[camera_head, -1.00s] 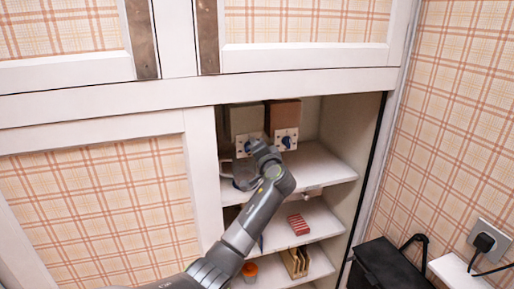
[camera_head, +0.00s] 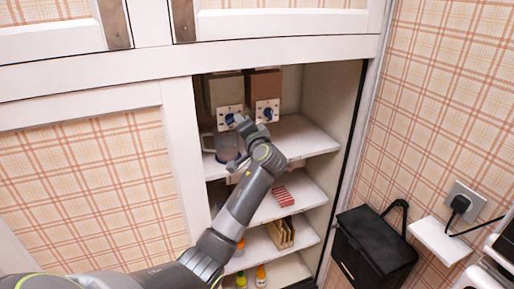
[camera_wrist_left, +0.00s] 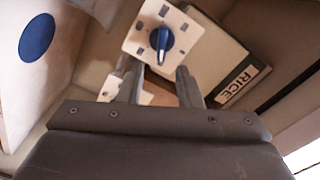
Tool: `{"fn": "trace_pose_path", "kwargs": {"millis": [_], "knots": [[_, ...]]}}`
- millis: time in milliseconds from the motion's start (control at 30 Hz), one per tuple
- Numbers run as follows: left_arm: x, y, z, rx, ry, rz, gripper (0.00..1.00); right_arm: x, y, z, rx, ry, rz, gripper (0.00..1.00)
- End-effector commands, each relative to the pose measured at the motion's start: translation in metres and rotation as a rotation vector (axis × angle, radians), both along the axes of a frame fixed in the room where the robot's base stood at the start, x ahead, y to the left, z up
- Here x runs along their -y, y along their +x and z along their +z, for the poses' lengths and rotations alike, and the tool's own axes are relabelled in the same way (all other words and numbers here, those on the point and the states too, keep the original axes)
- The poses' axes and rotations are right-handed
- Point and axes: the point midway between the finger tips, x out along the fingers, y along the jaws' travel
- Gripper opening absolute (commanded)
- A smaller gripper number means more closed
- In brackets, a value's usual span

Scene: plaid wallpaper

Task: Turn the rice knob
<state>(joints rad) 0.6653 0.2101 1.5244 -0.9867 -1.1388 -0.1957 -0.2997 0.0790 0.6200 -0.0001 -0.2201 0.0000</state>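Two dispenser boxes stand on the upper open shelf: a grey-green box (camera_head: 222,90) at left and a brown box (camera_head: 264,82) at right. Each has a white plate with a blue knob; the right-hand knob (camera_head: 267,114) is clear of my arm. My left gripper (camera_head: 240,122) is in front of the boxes, close to the left plate. In the left wrist view, a blue knob (camera_wrist_left: 162,39) on a white plate lies just beyond the open, empty left gripper (camera_wrist_left: 160,80). A box side beside it bears a RICE label (camera_wrist_left: 241,82). My right gripper is not seen.
A grey mug (camera_head: 208,142) stands below the left plate on the same shelf. Lower shelves hold a red striped item (camera_head: 283,196) and a wooden rack (camera_head: 280,234). The cabinet side wall (camera_head: 338,120) bounds the right. A black bag (camera_head: 375,245) hangs outside.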

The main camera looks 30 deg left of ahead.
Motion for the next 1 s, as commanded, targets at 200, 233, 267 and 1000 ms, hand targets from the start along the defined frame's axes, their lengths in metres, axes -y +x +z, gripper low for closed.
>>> {"fn": "trace_pose_path", "kwargs": {"millis": [200,233,267,1000], "knots": [[0.036,-0.031,-0.005,0.003,-0.006,-0.001,0.32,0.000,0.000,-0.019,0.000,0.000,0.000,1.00],[0.043,-0.036,-0.006,0.002,-0.007,-0.003,0.32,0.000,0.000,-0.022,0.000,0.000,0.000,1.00],[0.049,-0.040,-0.006,0.002,-0.007,-0.004,0.32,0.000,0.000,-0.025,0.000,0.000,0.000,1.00],[0.099,-0.085,-0.001,-0.003,0.000,0.001,0.32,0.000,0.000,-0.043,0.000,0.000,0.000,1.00]]}}
